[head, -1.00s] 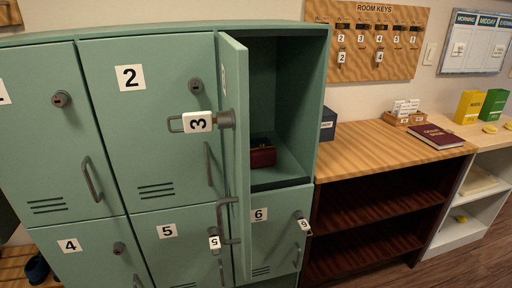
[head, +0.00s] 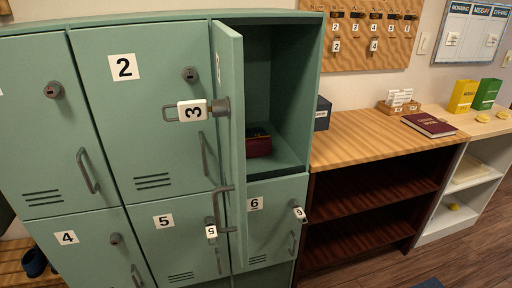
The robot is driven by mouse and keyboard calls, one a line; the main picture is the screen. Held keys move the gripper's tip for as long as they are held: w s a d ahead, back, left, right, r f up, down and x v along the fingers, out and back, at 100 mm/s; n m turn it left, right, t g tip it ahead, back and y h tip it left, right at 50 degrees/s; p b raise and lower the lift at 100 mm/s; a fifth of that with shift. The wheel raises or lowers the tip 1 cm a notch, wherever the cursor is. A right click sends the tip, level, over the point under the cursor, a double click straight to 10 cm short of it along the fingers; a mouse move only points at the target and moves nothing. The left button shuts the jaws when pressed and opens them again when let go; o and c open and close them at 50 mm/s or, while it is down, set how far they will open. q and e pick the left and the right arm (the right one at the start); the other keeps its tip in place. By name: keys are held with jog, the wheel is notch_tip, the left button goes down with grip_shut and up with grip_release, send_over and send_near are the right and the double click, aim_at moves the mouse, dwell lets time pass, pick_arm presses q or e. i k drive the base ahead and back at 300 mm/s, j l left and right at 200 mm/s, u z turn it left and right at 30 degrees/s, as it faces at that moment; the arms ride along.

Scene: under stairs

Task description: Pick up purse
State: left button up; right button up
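A small dark red purse (head: 258,144) sits on the floor of locker 3, inside the upper right compartment. Its top looks dark with a bit of yellow, and its left side is hidden by the locker door. The green door of locker 3 (head: 231,150) stands open, seen nearly edge-on, with a key and a white tag marked 3 (head: 192,111) in its lock. Neither of my grippers is in view.
Lockers 2 (head: 140,100), 4, 5 and 6 are shut; keys hang at 5 and 6. Right of the lockers stands a wooden shelf unit (head: 365,130) with a dark box (head: 322,114), a card tray (head: 398,105) and a dark red book (head: 429,125). Floor (head: 470,262) shows at lower right.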

aim_at(257, 146)
jog(key=l+u, duration=0.3)
jog(key=u, duration=0.2)
jog(key=l+u, duration=0.45)
jog(key=k+j, duration=0.05)
jog(key=j, duration=0.05)
